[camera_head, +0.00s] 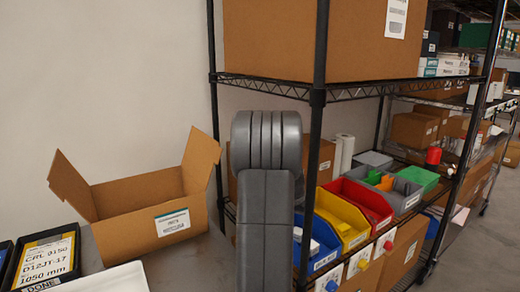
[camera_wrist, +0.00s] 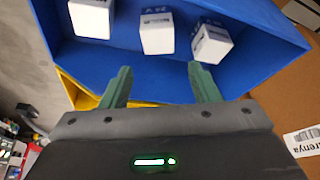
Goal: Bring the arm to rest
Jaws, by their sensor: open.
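My gripper (camera_wrist: 160,88) shows in the wrist view as two green fingers spread apart with nothing between them. The fingertips are at the near edge of a blue bin (camera_wrist: 265,62), and whether they touch it I cannot tell. Several small white boxes (camera_wrist: 157,33) lie in the bin, beyond the fingertips. In the head view my grey arm (camera_head: 265,215) stands in front of the shelf, and my gripper is hidden there.
An open cardboard box (camera_head: 150,215) stands on a table at left, beside a black tray (camera_head: 45,262). The wire shelf (camera_head: 290,90) with its black post holds blue (camera_head: 318,250), yellow (camera_head: 340,222) and red (camera_head: 362,203) bins. A large carton (camera_head: 280,40) sits above.

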